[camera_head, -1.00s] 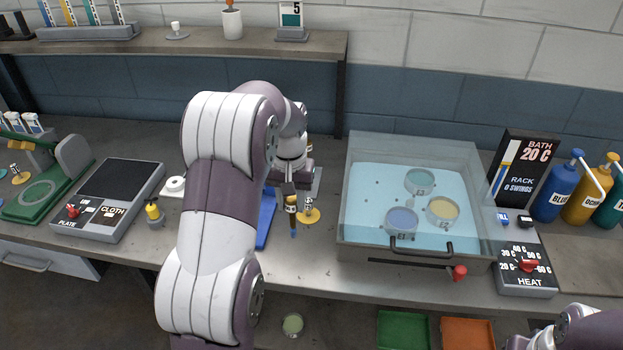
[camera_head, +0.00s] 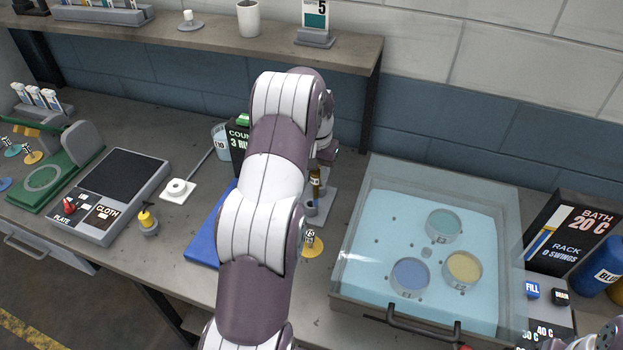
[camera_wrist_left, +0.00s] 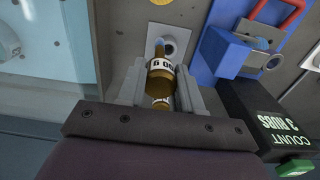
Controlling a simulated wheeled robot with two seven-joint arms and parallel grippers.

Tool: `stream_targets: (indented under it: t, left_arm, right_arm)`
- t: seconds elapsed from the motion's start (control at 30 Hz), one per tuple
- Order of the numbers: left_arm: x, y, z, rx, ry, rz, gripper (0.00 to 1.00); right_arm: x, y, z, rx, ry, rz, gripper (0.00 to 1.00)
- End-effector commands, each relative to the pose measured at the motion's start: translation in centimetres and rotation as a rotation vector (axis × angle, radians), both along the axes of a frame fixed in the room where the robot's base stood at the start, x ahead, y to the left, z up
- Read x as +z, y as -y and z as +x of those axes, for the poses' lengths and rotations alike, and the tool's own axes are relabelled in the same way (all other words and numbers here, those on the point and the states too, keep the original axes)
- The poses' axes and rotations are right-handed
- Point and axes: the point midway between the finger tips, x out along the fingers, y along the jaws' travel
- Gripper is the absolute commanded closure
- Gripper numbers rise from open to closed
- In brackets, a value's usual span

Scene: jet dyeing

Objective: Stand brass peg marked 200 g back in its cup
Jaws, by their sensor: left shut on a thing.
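My left gripper (camera_head: 316,178) is shut on a brass peg (camera_wrist_left: 160,75) with a white label band. The label is partly hidden; I read "00 g" at most. The peg also shows in the head view (camera_head: 315,188), below the jaws and partly behind my arm. Its lower, bluish end is over or at a round grey cup (camera_wrist_left: 170,47) on a pale plate. I cannot tell whether the end is inside the cup. In the head view the cup (camera_head: 311,208) is at the peg's foot. My right gripper is out of view.
A yellow disc with a labelled piece (camera_head: 313,243) stands just in front of the cup. A blue board (camera_head: 204,246) and a black counter box (camera_head: 237,143) are left of my arm. The glass-walled bath (camera_head: 345,270) is close on the right.

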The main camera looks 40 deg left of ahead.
Motion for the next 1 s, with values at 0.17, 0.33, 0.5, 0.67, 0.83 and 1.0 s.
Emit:
stream_targets:
  t: [0.17,0.33,0.5,0.67,0.83,1.0]
  left_arm:
    - [-1.5,-2.6,0.8,0.001,-0.001,0.0,0.97]
    - [-3.4,-2.9,0.8,-0.001,-0.005,-0.003,0.97]
    - [-5.8,-2.9,1.0,-0.001,-0.001,0.0,0.97]
    - [-6.0,-2.9,1.0,-0.001,0.0,0.0,0.97]
    - [-6.3,-2.9,1.0,-0.001,0.0,0.0,0.59]
    - [-6.2,-2.9,0.9,-0.001,-0.001,0.0,0.4]
  right_arm:
    - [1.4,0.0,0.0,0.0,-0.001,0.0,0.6]
    - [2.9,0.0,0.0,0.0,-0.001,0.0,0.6]
    - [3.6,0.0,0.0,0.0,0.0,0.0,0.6]
    - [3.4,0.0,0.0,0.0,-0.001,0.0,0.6]
    - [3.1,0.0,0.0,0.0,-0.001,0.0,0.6]
    - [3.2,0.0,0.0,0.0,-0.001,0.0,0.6]
